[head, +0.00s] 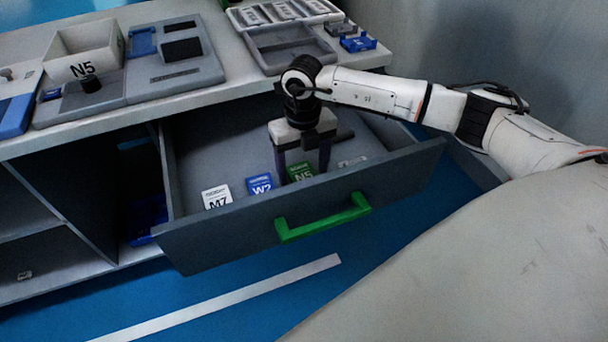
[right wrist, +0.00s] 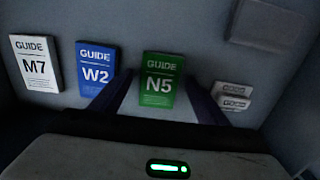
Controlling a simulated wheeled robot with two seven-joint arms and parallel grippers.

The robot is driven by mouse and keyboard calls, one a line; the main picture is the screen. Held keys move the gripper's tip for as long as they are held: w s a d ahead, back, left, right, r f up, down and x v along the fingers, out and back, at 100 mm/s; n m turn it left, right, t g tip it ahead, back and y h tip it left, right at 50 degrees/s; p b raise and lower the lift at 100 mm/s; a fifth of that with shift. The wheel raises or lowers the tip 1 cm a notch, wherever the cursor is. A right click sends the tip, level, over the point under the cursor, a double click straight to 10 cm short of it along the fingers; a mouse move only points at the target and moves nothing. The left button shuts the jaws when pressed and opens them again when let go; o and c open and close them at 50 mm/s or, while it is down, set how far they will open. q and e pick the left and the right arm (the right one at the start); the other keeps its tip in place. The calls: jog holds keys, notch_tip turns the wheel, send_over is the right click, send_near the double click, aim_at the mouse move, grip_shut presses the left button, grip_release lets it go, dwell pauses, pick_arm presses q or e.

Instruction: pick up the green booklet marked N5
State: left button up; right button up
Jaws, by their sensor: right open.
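The green booklet marked N5 (head: 300,172) lies in the open drawer, behind its front panel. In the right wrist view the green booklet (right wrist: 161,82) shows face up in the middle, between my two fingers. My right gripper (head: 306,172) reaches down into the drawer with its fingers apart, one on each side of the booklet's place. In the right wrist view the right gripper (right wrist: 160,100) is open, and I cannot tell whether a finger touches the booklet. My left gripper is in neither view.
A white M7 booklet (head: 217,196) and a blue W2 booklet (head: 260,185) lie left of the green one. Small grey-white pieces (right wrist: 234,95) lie to its right. The drawer front (head: 240,232) has a green handle (head: 322,218). The countertop above holds an N5 box (head: 84,66) and trays.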

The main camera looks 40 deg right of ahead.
jog(key=c, duration=1.1)
